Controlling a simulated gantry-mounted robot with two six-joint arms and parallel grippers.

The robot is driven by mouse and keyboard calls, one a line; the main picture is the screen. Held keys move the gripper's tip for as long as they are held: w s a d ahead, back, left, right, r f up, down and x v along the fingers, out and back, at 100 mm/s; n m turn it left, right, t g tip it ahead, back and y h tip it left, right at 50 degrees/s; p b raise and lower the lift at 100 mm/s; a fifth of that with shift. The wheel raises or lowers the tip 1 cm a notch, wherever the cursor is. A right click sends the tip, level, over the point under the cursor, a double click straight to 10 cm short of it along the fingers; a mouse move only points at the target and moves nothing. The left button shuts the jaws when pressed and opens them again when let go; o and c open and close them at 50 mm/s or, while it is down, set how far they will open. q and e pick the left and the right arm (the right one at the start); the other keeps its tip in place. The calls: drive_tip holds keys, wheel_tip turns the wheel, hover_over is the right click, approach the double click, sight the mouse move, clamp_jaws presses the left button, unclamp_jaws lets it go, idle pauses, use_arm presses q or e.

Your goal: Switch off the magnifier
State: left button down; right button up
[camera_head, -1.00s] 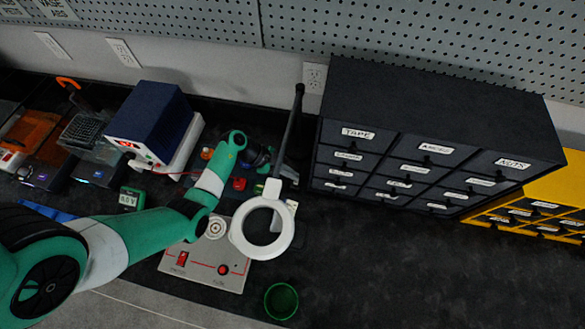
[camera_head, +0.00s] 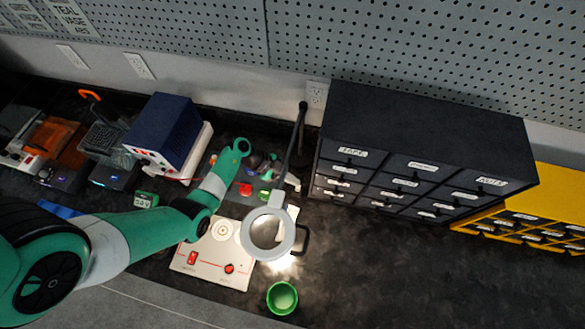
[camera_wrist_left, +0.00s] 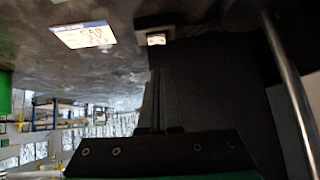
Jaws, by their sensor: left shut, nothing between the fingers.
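The magnifier (camera_head: 246,237) has a white ring head on a dark arm that rises toward the back wall. A bright glow shows on the bench below its ring, so its lamp is lit. My left gripper (camera_head: 268,165) is beside the lower part of the magnifier's arm, close to its base, and partly hidden in the head view. In the left wrist view the dark fingers (camera_wrist_left: 158,105) are together with nothing between them. A grey pole (camera_wrist_left: 290,90) stands at the right there. The magnifier's switch cannot be made out. My right gripper is not in view.
A light panel with red switches (camera_head: 210,265) lies under the left arm. A green cup (camera_head: 282,298) stands in front of the magnifier. Dark drawers (camera_head: 420,150) stand to the right, a blue power box (camera_head: 165,128) to the left. The front right of the bench is clear.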

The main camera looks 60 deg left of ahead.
use_arm(q)
drive_tip(key=p+v, duration=0.2)
drive_tip(key=v, duration=0.8)
drive_tip(key=shift+p, duration=0.3)
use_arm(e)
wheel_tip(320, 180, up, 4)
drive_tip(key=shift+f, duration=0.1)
